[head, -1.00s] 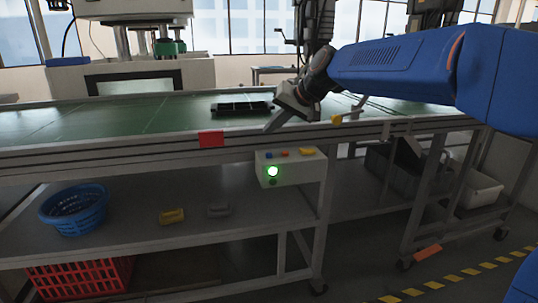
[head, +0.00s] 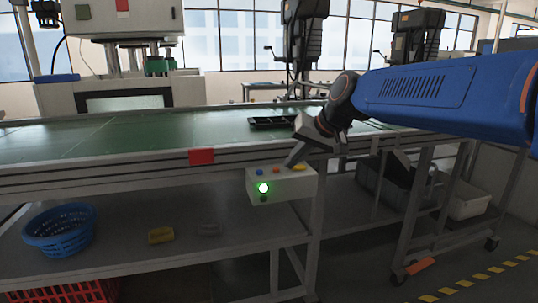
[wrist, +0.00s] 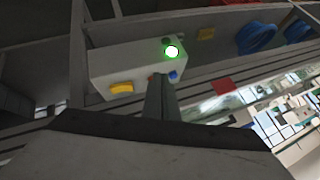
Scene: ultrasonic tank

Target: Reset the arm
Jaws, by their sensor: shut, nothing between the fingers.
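My gripper (head: 290,162) is shut and empty, pointing down and to the left from my blue arm. In the head view its tips are at the top of a white control box (head: 284,188) on the front of the table frame. The box has blue, red and yellow buttons on top and a lit green lamp (head: 263,188) on its face. In the wrist view the closed fingers (wrist: 160,97) reach over the box (wrist: 125,65) near the blue button (wrist: 174,76) and cover part of it. I cannot tell whether they touch it.
A green-topped table (head: 150,142) runs behind the box, with a black tray (head: 272,122) on it. A red plate (head: 201,156) is on its front rail. The lower shelf holds a blue basket (head: 60,232) and a yellow block (head: 161,235). Open floor lies front right.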

